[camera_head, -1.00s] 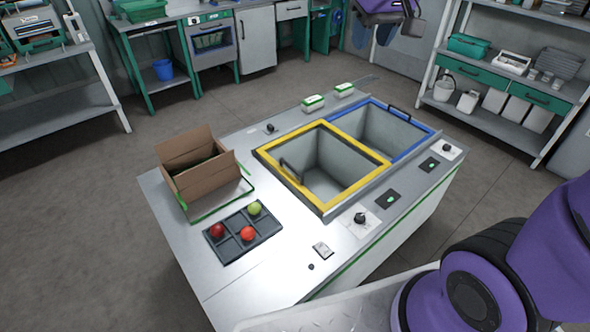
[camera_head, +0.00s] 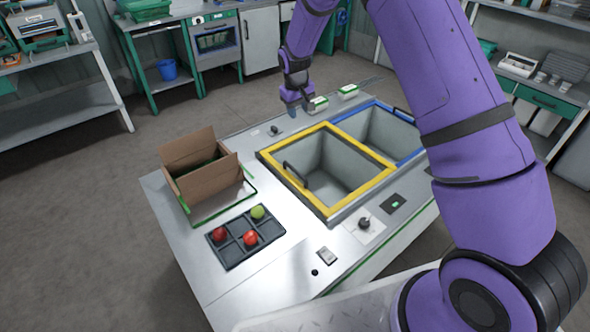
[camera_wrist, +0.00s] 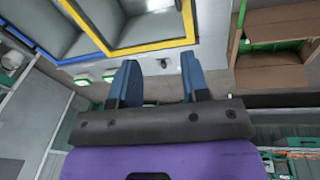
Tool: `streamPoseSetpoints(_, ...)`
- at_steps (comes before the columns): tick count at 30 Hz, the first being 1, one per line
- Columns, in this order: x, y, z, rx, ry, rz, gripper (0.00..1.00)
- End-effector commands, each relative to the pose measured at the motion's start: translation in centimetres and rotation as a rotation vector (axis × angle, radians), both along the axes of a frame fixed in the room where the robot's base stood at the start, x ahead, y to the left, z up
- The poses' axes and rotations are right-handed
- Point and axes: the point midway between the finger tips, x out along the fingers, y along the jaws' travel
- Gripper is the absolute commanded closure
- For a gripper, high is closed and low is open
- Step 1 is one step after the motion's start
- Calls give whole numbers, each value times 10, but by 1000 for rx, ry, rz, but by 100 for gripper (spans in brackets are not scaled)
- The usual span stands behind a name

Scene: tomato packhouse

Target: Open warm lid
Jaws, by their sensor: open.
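The yellow-framed well (camera_head: 333,208) is on the worktop, with a black handle (camera_head: 295,174) on its left side. The blue-framed well (camera_head: 408,157) adjoins it at the back right, with its own dark handle (camera_head: 403,115). I cannot tell whether the frames hold clear lids, and no label shows which is warm. My gripper (camera_head: 308,112) is above the worktop's far edge, behind the yellow frame and apart from both handles. In the wrist view its two blue fingers are apart and empty (camera_wrist: 160,75), with the yellow frame (camera_wrist: 150,44) at upper left.
An open cardboard box (camera_head: 203,170) and a dark tray (camera_head: 233,256) with red and green tomatoes stand on the left of the worktop. Knobs (camera_head: 364,223) and switches line the front. Small green-and-white blocks (camera_head: 348,91) sit at the back. Shelving surrounds the floor.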

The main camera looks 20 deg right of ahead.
Motion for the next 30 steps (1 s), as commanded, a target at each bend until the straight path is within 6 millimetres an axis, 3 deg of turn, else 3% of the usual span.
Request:
streamPoseSetpoints(1, 6, 3, -28, -13, 16, 14, 58)
streamPoseSetpoints(6, 19, 13, -103, -48, 47, 58, 58)
streamPoseSetpoints(12, 24, 20, -166, -76, 69, 96, 58)
streamPoseSetpoints(23, 26, 18, -206, -86, 78, 111, 58)
streamPoseSetpoints(30, 28, 11, -248, -85, 78, 110, 58)
